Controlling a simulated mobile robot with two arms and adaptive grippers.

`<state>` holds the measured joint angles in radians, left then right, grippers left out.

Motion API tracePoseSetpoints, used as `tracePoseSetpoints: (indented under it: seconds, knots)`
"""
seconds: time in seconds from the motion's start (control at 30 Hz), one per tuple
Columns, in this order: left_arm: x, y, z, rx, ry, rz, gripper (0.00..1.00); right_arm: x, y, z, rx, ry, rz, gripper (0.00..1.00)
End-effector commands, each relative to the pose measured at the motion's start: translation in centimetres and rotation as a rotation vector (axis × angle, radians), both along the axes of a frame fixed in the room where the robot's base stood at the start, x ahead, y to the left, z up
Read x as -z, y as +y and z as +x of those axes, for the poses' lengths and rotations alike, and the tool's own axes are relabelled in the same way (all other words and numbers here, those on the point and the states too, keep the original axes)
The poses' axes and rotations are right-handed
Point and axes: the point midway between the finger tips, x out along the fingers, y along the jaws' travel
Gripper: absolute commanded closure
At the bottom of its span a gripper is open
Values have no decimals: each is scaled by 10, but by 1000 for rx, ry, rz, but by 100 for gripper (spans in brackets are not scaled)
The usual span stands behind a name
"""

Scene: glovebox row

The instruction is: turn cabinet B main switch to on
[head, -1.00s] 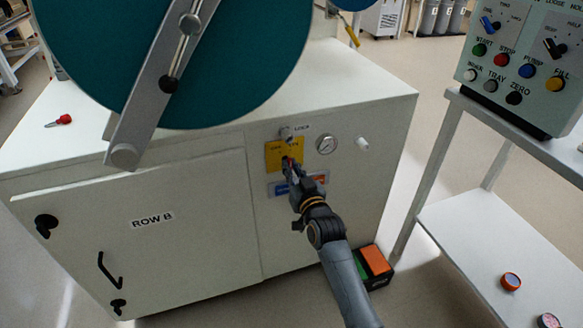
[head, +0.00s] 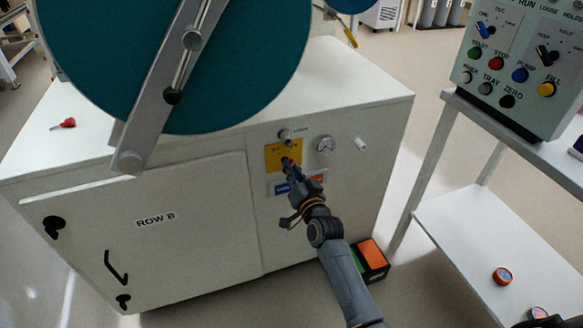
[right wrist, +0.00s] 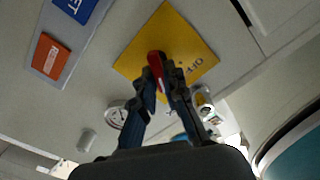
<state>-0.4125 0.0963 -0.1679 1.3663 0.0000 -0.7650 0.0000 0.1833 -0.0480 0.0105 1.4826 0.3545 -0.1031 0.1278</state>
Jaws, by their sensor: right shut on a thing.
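The ROW B cabinet (head: 197,240) has a yellow switch plate (head: 271,160) on its front. The plate also shows in the right wrist view (right wrist: 195,48), with the red handle of the main switch (right wrist: 155,60) standing out from it. My right gripper (head: 290,168) is at this plate. In the right wrist view my right gripper's fingers (right wrist: 160,83) are shut on the red handle from both sides. The fingers hide most of the switch in the head view, so I cannot tell its exact setting.
A gauge (head: 325,144), a white knob (head: 360,143) and a lock fitting (head: 285,134) sit close around the plate. A blue and orange label plate (head: 316,181) is just below. A control box (head: 520,65) on a shelf stands at right. A large teal disc (head: 110,60) overhangs the cabinet.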

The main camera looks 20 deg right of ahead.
Motion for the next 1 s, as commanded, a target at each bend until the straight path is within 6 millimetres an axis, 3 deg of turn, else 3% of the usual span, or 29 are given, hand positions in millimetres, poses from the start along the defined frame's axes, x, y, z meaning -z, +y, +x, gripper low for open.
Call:
tracePoseSetpoints:
  seconds: [0.37, 0.4, 0.5, 0.83, 1.0]
  knots:
    - [1, 0, -1, 1, 2, 1, 79, 1, 0, 0, -1, 1, 12, 100]
    - [2, 0, -2, 1, 3, 1, 79, 1, 0, 0, -1, 1, 12, 87]
    - [2, 0, -2, 1, 3, 1, 79, 1, 0, 0, -1, 1, 11, 67]
    - [0, 0, 0, -1, -2, -2, 79, 1, 0, -2, -1, 1, 9, 66]
    - [0, 0, 0, -1, -1, -1, 79, 1, -1, -20, 0, 2, 8, 66]
